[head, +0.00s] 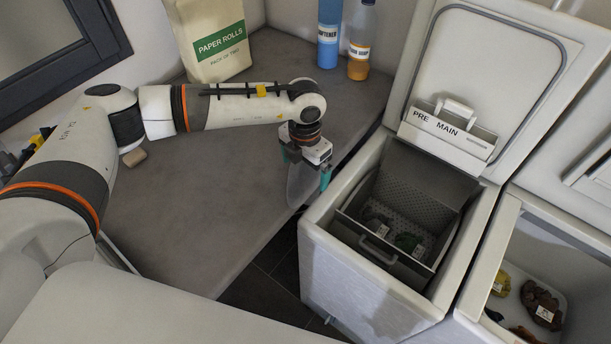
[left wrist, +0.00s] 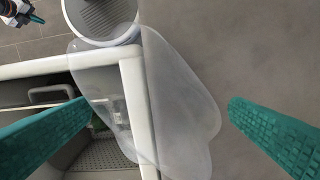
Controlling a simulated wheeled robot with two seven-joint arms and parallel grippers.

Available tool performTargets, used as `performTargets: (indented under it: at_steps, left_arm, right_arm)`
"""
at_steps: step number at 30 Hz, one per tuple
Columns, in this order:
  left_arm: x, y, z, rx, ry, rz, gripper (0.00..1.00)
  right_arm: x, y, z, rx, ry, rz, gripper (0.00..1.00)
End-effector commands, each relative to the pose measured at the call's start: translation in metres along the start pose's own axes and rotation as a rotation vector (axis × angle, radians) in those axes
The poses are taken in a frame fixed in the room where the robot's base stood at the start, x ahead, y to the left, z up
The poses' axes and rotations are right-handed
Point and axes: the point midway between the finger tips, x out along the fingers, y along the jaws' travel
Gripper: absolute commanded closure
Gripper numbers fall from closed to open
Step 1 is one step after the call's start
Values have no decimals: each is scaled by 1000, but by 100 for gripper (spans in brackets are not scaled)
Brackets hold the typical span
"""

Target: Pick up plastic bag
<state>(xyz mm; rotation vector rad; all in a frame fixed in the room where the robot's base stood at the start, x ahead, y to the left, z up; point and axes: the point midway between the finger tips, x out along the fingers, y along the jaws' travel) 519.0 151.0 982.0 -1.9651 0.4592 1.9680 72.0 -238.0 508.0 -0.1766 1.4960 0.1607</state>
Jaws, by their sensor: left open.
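The plastic bag (left wrist: 178,95) is clear and limp. In the left wrist view it spreads over the grey counter and across the white rim of the toploader. In the head view it shows as a faint translucent shape (head: 302,188) at the counter's edge, below my left gripper (head: 306,170). My left gripper points down over the bag. Its green fingers are wide apart in the left wrist view (left wrist: 160,130), with the bag between them. Whether they touch it I cannot tell. What seems to be part of my right gripper (left wrist: 25,14) shows at the top left corner.
The open toploader (head: 345,250) holds a grey basket with a handle. A second toploader (head: 505,225) holds several labelled items. Paper rolls (head: 213,45), a blue bottle (head: 328,35) and an amber bottle (head: 361,45) stand at the back of the counter (head: 190,210), whose middle is clear.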

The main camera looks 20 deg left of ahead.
Motion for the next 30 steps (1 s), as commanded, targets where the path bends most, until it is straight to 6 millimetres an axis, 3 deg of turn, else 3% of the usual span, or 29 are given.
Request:
performTargets:
  at_steps: [1, 5, 9, 17, 20, 24, 30]
  left_arm:
    - [3, 1, 0, 0, -4, 2, 0]
    - [22, 1, -1, 1, -5, 2, 0]
    - [42, 0, -2, 0, -3, 2, 0]
    - [48, 0, -2, 1, 0, 1, 0]
    - [48, 0, -2, 1, 0, 1, 11]
    - [48, 0, -2, 1, 0, 2, 34]
    - [48, 0, -2, 1, -1, 1, 38]
  right_arm:
    - [-7, -2, 12, 0, -18, -2, 100]
    - [-22, -4, 29, 0, -44, -5, 100]
    - [-25, -4, 26, 0, -39, -4, 100]
    - [-24, 1, 11, 2, -16, 1, 100]
    - [-24, 2, 10, 2, -14, 3, 100]
    - [-24, 4, 11, 3, -15, 5, 100]
    - [-24, 3, 13, 3, -18, 4, 100]
